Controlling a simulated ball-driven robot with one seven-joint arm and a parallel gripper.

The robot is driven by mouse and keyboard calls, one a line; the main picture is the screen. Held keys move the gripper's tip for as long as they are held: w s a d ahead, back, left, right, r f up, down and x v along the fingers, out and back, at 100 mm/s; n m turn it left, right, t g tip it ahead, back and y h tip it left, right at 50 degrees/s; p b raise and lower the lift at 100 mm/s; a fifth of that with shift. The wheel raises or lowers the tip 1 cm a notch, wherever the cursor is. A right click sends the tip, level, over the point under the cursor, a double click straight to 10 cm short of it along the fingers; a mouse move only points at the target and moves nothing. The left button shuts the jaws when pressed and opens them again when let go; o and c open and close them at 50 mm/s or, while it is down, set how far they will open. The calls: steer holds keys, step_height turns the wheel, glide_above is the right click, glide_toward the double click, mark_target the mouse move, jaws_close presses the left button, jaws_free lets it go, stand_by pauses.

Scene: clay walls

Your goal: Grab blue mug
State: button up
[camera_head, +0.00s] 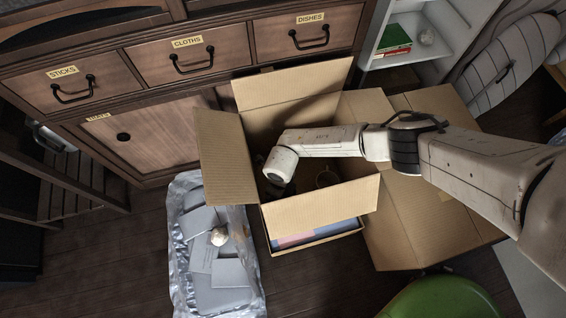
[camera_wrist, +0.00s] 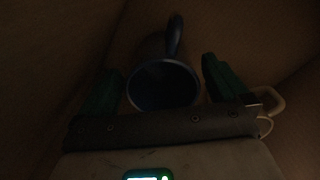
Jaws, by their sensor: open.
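The blue mug (camera_wrist: 164,85) lies in the dark inside of an open cardboard box (camera_head: 320,210). In the wrist view its round opening faces my gripper and its handle points to the top of the picture. My gripper (camera_wrist: 163,70) is open, with one green finger on the left of the mug and one on the right. Gaps show between the fingers and the mug's rim. In the head view my arm reaches down into the box, and the fingers and blue mug cannot be made out there.
A pale mug handle (camera_wrist: 270,103) shows just right of my gripper. Box flaps (camera_head: 226,157) stand up around the opening. A plastic-wrapped bundle (camera_head: 215,260) lies left of the box. A drawer cabinet (camera_head: 180,65) stands behind, and a green round thing (camera_head: 440,298) is at front right.

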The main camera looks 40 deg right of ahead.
step_height(320, 180, down, 3)
steer(key=shift+f+b, duration=0.1)
steer(key=shift+b, duration=0.8)
steer(key=c, duration=1.1)
